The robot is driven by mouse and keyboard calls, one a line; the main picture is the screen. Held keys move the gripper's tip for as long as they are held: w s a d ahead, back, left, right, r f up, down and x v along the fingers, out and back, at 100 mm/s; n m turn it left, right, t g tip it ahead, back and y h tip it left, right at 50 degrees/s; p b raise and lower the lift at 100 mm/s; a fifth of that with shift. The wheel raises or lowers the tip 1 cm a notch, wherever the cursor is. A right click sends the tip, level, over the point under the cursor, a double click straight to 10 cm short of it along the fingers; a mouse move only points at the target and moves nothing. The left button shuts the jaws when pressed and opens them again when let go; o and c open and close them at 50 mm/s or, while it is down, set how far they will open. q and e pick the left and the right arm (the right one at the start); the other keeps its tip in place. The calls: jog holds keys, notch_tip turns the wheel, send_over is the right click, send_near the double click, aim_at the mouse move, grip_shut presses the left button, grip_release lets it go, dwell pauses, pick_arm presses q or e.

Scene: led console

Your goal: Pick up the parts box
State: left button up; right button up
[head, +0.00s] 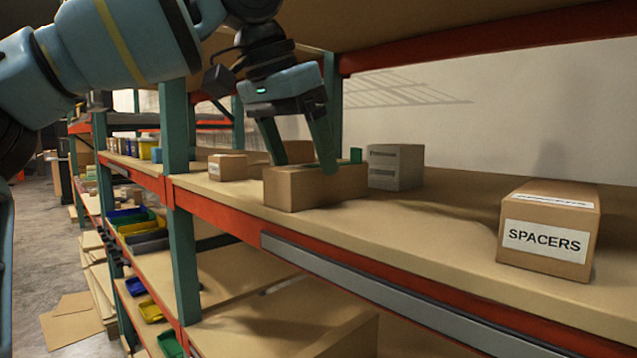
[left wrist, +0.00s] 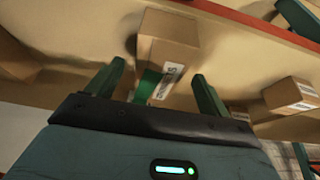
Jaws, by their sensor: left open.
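A brown cardboard box (head: 315,188) stands on the upper shelf, left of the middle in the head view. In the left wrist view the same box (left wrist: 168,38) lies just beyond my fingertips, with a white label and a green piece (left wrist: 147,86) at its near side. Which box is the parts box cannot be read. My left gripper (head: 303,168) points down at this box from above, its green fingers spread and empty. The fingertips overlap the box's top in the head view; contact cannot be told. My right gripper is not in view.
A box marked SPACERS (head: 546,232) stands to the right, a grey box (head: 396,167) behind, and a small labelled box (head: 228,167) to the left. A green upright (head: 180,215) and a red shelf beam (head: 225,218) border the shelf. Bare shelf lies before SPACERS.

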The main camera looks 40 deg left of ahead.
aim_at(319, 167)
pick_arm(q)
jog(key=w, duration=0.1)
jog(key=w+f, duration=0.1)
jog(key=w, duration=0.1)
jog(key=shift+w+d+f, duration=0.15)
jog(key=shift+d+f, duration=0.05)
jog(key=shift+f, duration=0.2)
jog(key=shift+w+a+f, duration=0.1)
jog(key=shift+f, duration=0.45)
jog(key=c, duration=1.1)
jog(key=shift+w+r, duration=0.1)
jog(key=shift+r, duration=0.05)
jog(key=shift+r, duration=0.6)
jog(key=s, duration=0.6)
jog(key=s+a, duration=0.1)
jog(key=s, duration=1.1)
jog(key=shift+a+p, duration=0.2)
jog(key=shift+p, duration=0.1)
